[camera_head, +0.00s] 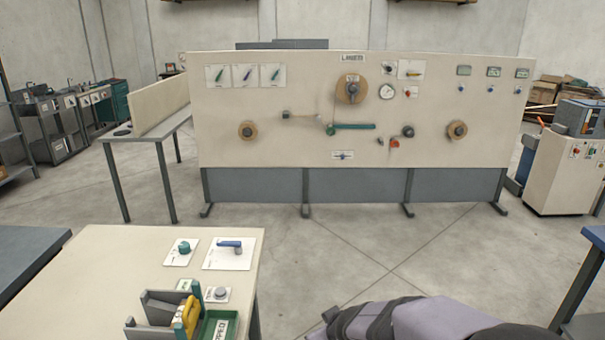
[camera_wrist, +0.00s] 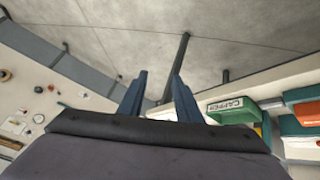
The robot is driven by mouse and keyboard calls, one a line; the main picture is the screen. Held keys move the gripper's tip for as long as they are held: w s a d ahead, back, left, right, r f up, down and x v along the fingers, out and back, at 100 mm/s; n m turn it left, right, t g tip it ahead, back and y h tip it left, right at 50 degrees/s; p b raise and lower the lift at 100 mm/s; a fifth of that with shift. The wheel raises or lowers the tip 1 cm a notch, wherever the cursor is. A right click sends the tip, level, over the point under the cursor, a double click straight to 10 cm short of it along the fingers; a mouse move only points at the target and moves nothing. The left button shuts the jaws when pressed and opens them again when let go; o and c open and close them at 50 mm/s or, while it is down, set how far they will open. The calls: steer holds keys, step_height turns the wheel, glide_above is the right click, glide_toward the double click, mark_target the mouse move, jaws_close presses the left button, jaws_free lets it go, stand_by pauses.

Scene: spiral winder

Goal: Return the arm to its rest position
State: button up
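My gripper (camera_wrist: 159,75) shows in the wrist view with its two dark blue fingers apart and nothing between them. Bare concrete floor and a dark table leg lie beyond the fingertips. In the head view, my grey-purple arm lies low at the bottom edge, right of the cream worktable (camera_head: 110,265). The gripper's fingers cannot be made out there. The large cream winder panel (camera_head: 290,85) stands across the room, with round tan spools, a teal lever (camera_head: 352,126) and a gauge on its face. It shows tilted at the left of the wrist view (camera_wrist: 35,85).
The worktable holds a green tray (camera_head: 232,315), a yellow item in a dark holder (camera_head: 187,312), and teal and blue tools on white cards. The tray also shows in the wrist view (camera_wrist: 232,113). A machine cabinet (camera_head: 562,165) stands right. Floor before the panel is clear.

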steer(key=s+d+m+g+p, duration=0.1)
steer(key=s+d+m+g, duration=0.1)
steer(key=s, duration=0.5)
steer(key=s+d+m+g+p, duration=0.1)
steer(key=s+d+m+g, duration=0.1)
steer(key=s, duration=0.5)
steer(key=s+d+m+g+h+p, duration=0.1)
steer(key=s+d+m+g, duration=0.1)
steer(key=s, duration=0.4)
steer(key=d+g, duration=0.1)
steer(key=d, duration=0.1)
steer(key=shift+s+d, duration=0.4)
